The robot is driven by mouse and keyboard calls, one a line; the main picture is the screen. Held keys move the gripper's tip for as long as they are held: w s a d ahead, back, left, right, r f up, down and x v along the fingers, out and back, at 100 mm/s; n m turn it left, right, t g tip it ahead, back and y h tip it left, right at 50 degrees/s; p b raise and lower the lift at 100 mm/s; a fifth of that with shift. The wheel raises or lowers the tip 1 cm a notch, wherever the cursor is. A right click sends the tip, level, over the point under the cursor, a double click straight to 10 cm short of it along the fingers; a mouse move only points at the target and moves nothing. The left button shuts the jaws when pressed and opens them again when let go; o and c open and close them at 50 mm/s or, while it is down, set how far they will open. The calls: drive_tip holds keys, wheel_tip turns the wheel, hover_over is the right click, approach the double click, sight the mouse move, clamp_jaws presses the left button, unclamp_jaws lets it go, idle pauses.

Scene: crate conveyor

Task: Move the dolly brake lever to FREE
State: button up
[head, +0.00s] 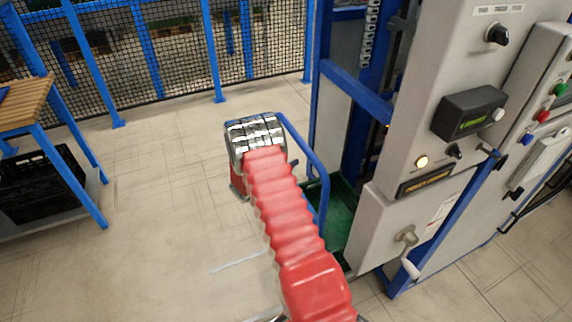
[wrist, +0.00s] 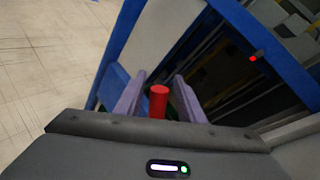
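In the wrist view my gripper (wrist: 159,80) has its two purple-grey fingers apart. A red cylindrical grip (wrist: 159,101), which looks like the brake lever's handle, shows between them, with a narrow gap visible on each side. I cannot tell how deep it sits between the fingers. The lever's shaft and any FREE marking are hidden. In the head view my red-sleeved arm reaches beside the blue tubular dolly handle (head: 318,158) and covers the lever and most of the gripper.
A grey control cabinet (head: 383,240) with knobs and lamps stands close on the right, by a blue frame (head: 357,88). A green crate or base (head: 343,208) sits low beside it. A wooden-topped bench (head: 22,103) is at left. The floor between is clear.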

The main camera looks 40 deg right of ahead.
drive_tip(key=v, duration=1.3)
drive_tip(key=shift+c, duration=0.6)
